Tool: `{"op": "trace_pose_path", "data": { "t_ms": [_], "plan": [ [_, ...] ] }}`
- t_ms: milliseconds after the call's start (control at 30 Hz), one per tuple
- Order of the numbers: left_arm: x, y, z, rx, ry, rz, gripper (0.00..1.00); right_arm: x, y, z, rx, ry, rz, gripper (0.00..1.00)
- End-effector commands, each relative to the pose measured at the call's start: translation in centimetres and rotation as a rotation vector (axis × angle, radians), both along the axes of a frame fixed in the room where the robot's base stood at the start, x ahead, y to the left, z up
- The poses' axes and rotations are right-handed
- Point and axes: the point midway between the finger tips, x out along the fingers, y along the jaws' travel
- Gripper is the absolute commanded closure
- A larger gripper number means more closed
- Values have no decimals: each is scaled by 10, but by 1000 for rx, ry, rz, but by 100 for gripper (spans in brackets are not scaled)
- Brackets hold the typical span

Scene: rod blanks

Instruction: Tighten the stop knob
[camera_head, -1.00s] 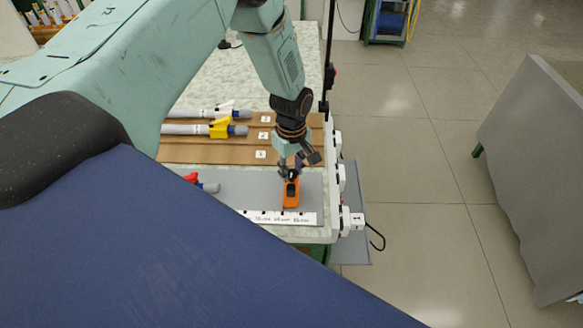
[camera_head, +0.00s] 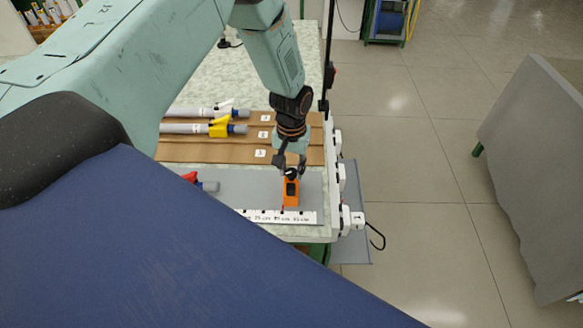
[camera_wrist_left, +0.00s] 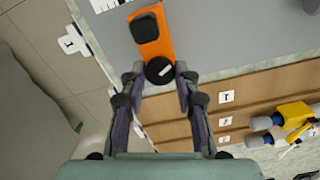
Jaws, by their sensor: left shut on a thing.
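The orange stop block (camera_head: 291,194) sits on the grey strip at the right end of the table, beside a white scale. Its black stop knob (camera_wrist_left: 160,70) has a white mark and shows between the fingers in the left wrist view. My left gripper (camera_head: 291,166) reaches down from above onto the knob end of the block. In the wrist view the two fingers of this gripper (camera_wrist_left: 157,84) stand on either side of the knob, shut on it. In the head view the fingers partly hide the knob. My right gripper is not in view.
A brown grooved rack (camera_head: 200,154) with numbered labels holds grey rods, one with a yellow clamp (camera_head: 220,128). A rod with a red part (camera_head: 190,177) lies left of the block. A black pole (camera_head: 327,60) stands at the table's right edge.

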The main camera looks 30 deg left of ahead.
Motion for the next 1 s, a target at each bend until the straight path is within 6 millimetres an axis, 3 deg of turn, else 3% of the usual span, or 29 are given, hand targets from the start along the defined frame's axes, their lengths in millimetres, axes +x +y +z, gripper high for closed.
{"op": "trace_pose_path", "data": {
  "t_ms": [500, 1000],
  "plan": [
    [-1, 0, 0, -1, 3, -402, 100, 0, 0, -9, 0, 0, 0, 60],
    [-1, 0, 0, -1, 4, -531, 100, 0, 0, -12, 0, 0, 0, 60]
  ]
}}
